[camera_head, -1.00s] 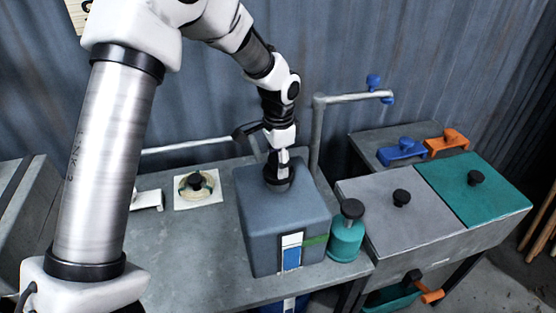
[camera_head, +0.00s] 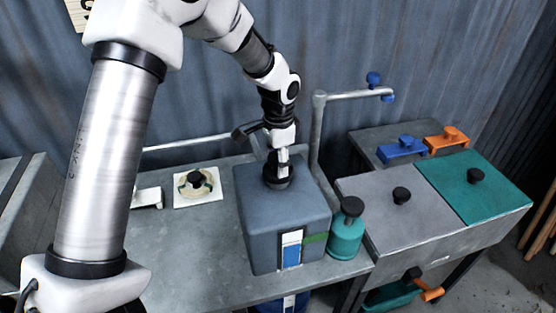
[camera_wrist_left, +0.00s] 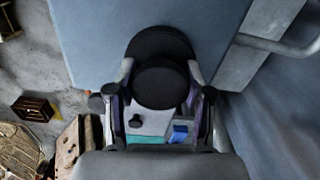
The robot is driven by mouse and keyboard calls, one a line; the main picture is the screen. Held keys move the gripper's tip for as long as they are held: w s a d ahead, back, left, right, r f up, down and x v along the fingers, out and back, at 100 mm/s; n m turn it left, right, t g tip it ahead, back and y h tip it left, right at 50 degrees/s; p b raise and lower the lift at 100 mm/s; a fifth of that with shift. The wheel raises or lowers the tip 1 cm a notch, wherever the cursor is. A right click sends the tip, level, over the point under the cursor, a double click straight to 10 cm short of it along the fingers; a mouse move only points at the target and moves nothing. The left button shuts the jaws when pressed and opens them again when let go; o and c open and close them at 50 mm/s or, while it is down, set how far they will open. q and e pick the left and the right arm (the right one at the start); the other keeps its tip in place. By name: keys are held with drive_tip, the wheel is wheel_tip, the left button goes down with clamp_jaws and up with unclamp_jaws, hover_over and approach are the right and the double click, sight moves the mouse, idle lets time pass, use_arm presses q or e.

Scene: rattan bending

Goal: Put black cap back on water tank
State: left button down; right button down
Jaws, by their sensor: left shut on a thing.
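The water tank (camera_head: 270,230) is a blue-grey box on the table in the head view, with a blue and white gauge and a green stripe on its front. The black cap (camera_head: 277,183) is at the tank's top face, under my left gripper (camera_head: 278,168). In the left wrist view the round black cap (camera_wrist_left: 161,82) sits between the two fingers of my left gripper (camera_wrist_left: 160,100), which is shut on it. The tank's top (camera_wrist_left: 100,45) lies right behind the cap. Whether the cap is fully seated cannot be told. My right gripper is not in view.
A teal bottle (camera_head: 346,238) with a black top stands just right of the tank. A grey pipe (camera_head: 318,140) rises behind it. A grey lid (camera_head: 395,215) and a teal lid (camera_head: 480,190) are at right. A white square plate (camera_head: 197,187) lies left.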

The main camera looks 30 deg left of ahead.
use_arm(q)
drive_tip(key=shift+f, duration=0.55)
idle(0.4)
unclamp_jaws()
drive_tip(key=shift+r, duration=0.15)
idle(0.5)
drive_tip(key=shift+r+p, duration=2.5)
drive_tip(key=shift+r, duration=1.4)
